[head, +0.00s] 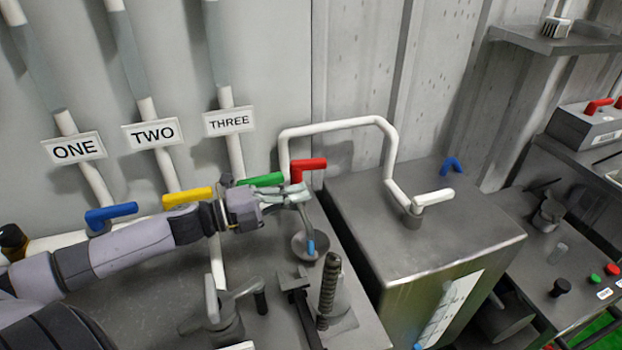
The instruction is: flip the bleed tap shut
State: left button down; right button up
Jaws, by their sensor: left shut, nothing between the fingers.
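Several lever taps show, and no readable label marks which is the bleed tap. A red lever (308,165) sits at the foot of the white looped pipe, above a small round cup (307,245). My left gripper (303,194) is shut and empty just below the red lever; I cannot tell whether it touches it. A green lever (262,180) is partly behind the gripper. A yellow lever (187,197) and a blue lever (111,214) stand along my left arm. A white lever (433,198) is on top of the metal tank. My right gripper is not in view.
The white looped pipe (335,126) arches between bench and metal tank (400,245). Signs ONE (75,149), TWO (153,133) and THREE (229,121) hang on pipes. A grey-handled valve (222,308) and threaded rod (328,290) rise from the bench in front. A small blue hook (452,165) stands on the tank.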

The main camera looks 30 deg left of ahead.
pick_arm(q)
jog(key=w+p, duration=0.2)
jog(key=w, duration=0.4)
dwell(0.5)
jog(key=shift+w+a+n+t+y, duration=0.1)
jog(key=shift+w+n+t+y, duration=0.5)
jog(key=shift+w+y, duration=0.3)
jog(key=shift+s, duration=0.1)
